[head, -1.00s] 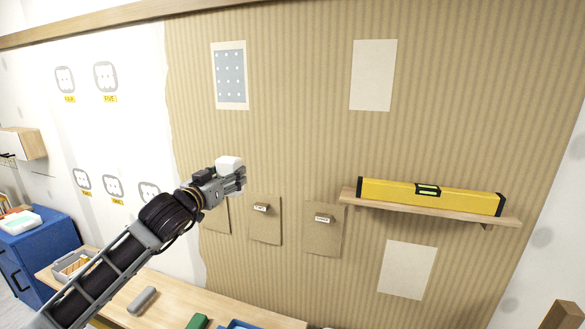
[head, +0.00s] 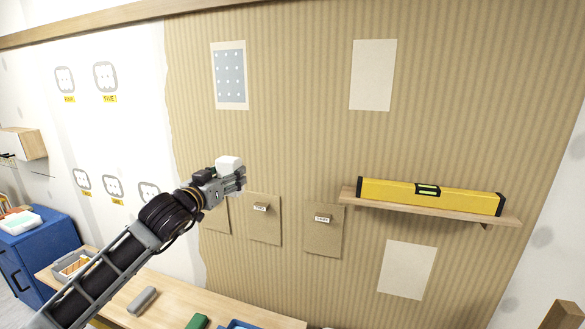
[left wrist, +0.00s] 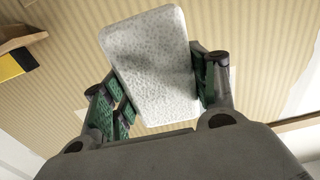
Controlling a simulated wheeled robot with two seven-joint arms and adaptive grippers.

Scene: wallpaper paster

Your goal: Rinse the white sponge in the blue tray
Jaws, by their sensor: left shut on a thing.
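The white sponge (head: 229,163) is in my left gripper (head: 236,181), held up in front of the striped brown wallpaper, below the dotted blue-grey sheet. In the left wrist view the sponge (left wrist: 152,66) is a pale speckled block between the two green-padded fingers, and the gripper (left wrist: 160,90) is shut on it. A small part of a blue tray (head: 238,325) shows at the bottom edge of the head view, on the table; most of it is cut off. My right gripper is not in view.
A wooden table (head: 180,300) runs along the wall with a grey block (head: 142,299), a green block (head: 197,321) and a grey box (head: 73,266). A shelf (head: 440,215) at right holds a yellow level (head: 430,195). A blue cabinet (head: 38,255) stands at left.

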